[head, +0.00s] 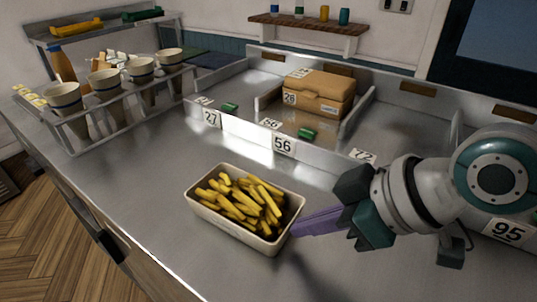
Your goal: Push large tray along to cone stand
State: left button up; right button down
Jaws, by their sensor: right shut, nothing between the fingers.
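The large tray (237,235) is a cream rectangular tray filled with yellow fries. It sits on the steel counter in the middle of the head view. My right gripper (298,228) comes in from the right, its purple fingers shut with nothing between them. The fingertips are at the tray's right end, close against it or touching; I cannot tell which. My left gripper is not in view.
The steel counter (125,185) is clear between the tray and the cone stand. Its front edge drops to a wooden floor at lower left. Behind the tray is a low divider with number labels (283,145). A brown box (318,97) stands in a bay behind it.

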jog(key=shift+w+a, duration=0.15)
jog(key=shift+a, duration=0.05)
dwell(0.3)
jog(key=shift+w+a+b, duration=0.45)
jog(key=shift+w+a, duration=0.05)
jog(key=shift+a, duration=0.25)
jog(key=shift+w+a+b, duration=0.4)
jog(key=shift+w+a, duration=0.1)
jog(key=shift+a, duration=0.2)
jog(key=shift+w+a+b, duration=0.35)
jog(key=shift+a+b, duration=0.05)
jog(key=shift+a, duration=0.15)
jog(key=shift+w+a+b, duration=0.35)
jog(key=shift+a, duration=0.2)
jog(key=shift+w+a, duration=0.25)
jog(key=shift+a, duration=0.1)
